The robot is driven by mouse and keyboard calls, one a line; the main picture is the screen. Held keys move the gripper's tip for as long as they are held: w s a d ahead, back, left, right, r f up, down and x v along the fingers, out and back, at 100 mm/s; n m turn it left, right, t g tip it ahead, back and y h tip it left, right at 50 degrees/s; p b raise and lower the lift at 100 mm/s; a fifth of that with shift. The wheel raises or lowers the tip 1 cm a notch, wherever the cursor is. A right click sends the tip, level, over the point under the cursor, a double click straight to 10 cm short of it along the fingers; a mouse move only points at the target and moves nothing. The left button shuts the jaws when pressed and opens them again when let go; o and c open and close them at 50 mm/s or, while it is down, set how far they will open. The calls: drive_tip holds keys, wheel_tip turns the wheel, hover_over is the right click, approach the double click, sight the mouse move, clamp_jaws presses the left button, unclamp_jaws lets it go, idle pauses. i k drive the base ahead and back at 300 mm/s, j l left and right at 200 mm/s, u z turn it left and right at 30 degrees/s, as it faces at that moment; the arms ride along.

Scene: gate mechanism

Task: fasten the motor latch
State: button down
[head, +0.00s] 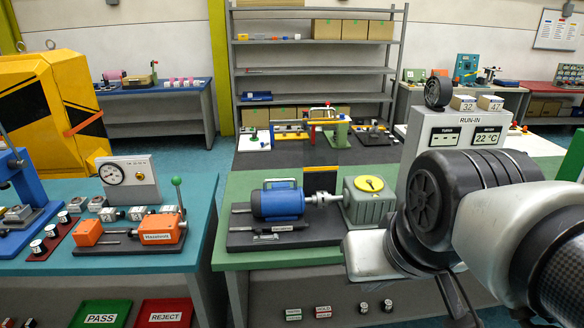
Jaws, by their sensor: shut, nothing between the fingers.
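My arm comes in from the right, in front of the bench and just right of the gearbox. My gripper's fingers do not show.
A grey RUN-IN panel (457,137) stands behind my arm. Bare green bench top shows left of the motor.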

sight(258, 231)
drive_tip(key=i+j, duration=0.15)
drive_tip(key=i, duration=0.3)
drive_tip(key=i+j+u, duration=0.15)
drive_tip(key=i, duration=0.3)
